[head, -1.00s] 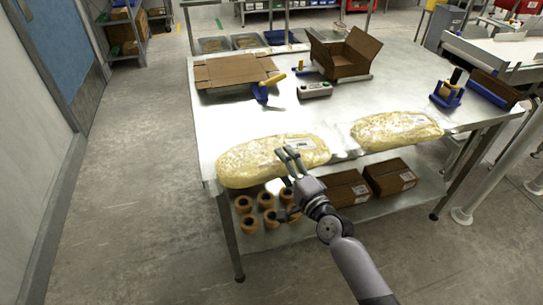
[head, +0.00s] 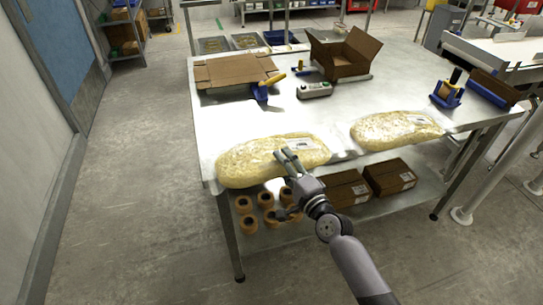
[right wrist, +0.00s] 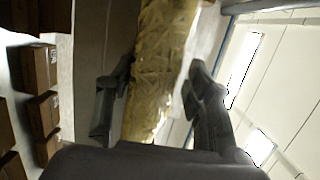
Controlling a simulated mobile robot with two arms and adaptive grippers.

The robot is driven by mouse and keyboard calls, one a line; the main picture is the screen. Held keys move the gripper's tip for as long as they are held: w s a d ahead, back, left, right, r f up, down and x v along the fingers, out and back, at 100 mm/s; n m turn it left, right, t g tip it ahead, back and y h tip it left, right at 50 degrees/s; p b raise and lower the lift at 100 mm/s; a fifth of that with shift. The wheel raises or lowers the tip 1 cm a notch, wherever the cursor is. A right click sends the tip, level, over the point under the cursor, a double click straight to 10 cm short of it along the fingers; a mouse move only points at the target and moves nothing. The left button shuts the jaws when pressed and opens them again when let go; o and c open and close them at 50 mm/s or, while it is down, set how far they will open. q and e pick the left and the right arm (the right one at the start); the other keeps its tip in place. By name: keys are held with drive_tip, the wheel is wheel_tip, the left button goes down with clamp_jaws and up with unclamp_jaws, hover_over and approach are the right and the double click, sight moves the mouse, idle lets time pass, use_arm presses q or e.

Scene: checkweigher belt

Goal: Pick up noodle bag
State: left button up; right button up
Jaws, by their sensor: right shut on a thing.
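Two noodle bags lie along the front edge of the metal table. The left noodle bag (head: 255,160) is a long, clear bag of pale yellow noodles with a white label. The right noodle bag (head: 395,128) looks alike and lies apart from it. My right gripper (head: 287,156) is at the front right part of the left bag, with its fingers shut on it. In the right wrist view the bag (right wrist: 160,70) runs between the two fingers (right wrist: 160,90). The bag still appears to rest on the table. My left gripper is not in view.
The metal table (head: 225,120) also holds flattened cardboard (head: 235,70), an open carton (head: 345,55), a grey device (head: 314,90) and blue tape dispensers (head: 447,92). Tape rolls (head: 268,218) and brown boxes (head: 390,178) sit on the shelf below. The table's middle is clear.

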clamp_jaws()
drive_tip(key=shift+r, duration=0.15)
drive_tip(key=shift+r, duration=0.1)
